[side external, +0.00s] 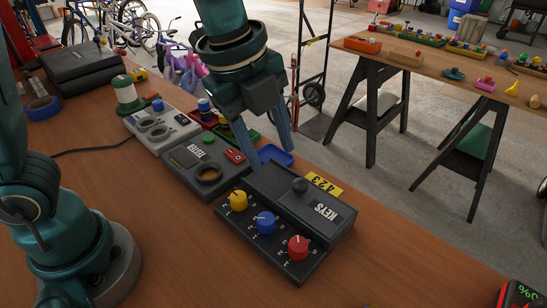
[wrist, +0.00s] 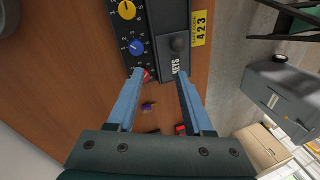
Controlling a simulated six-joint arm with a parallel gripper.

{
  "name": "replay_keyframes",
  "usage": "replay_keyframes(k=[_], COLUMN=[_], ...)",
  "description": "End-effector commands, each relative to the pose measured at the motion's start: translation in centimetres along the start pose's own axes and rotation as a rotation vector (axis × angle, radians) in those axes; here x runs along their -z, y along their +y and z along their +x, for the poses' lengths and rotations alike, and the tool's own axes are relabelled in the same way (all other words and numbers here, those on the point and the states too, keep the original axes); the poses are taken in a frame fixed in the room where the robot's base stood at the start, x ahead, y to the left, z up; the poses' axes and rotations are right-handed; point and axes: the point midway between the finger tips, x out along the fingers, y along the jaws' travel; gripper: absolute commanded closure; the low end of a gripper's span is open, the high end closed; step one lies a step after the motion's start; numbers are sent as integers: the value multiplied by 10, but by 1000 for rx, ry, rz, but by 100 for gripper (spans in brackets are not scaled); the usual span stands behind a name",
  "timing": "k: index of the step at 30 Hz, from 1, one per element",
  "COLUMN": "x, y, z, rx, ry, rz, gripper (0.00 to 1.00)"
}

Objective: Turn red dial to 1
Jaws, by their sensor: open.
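The red dial (side external: 298,248) is the nearest of three dials in a row on the dark "KEYS" lockbox (side external: 322,228). A blue dial (side external: 265,222) and a yellow dial (side external: 238,200) share that row. The red dial's setting is too small to read. My gripper (side external: 271,158) is open and empty, fingers pointing down, above the box's far end in the side view. In the wrist view, the red dial (wrist: 147,75) shows partly beside the left fingertip of my gripper (wrist: 160,75), which hides part of it. I see no clear contact.
A yellow tag (side external: 323,183) reading 423 lies beside the lockbox's grey knob (side external: 299,185). A dark tester box (side external: 204,165) and a pale box (side external: 160,127) stand behind. A red device (side external: 520,295) sits at the front right. The wooden table left of the lockbox is clear.

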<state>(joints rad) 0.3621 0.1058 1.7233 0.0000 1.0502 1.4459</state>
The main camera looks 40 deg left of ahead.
Motion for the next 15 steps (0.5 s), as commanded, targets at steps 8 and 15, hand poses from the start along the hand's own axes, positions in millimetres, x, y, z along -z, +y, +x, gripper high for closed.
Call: replay_keyframes(k=[8,15], x=[56,70], y=[3,21], z=[65,90], rx=[-163,-231], ry=[22,20], rz=[300,354], gripper=[49,49])
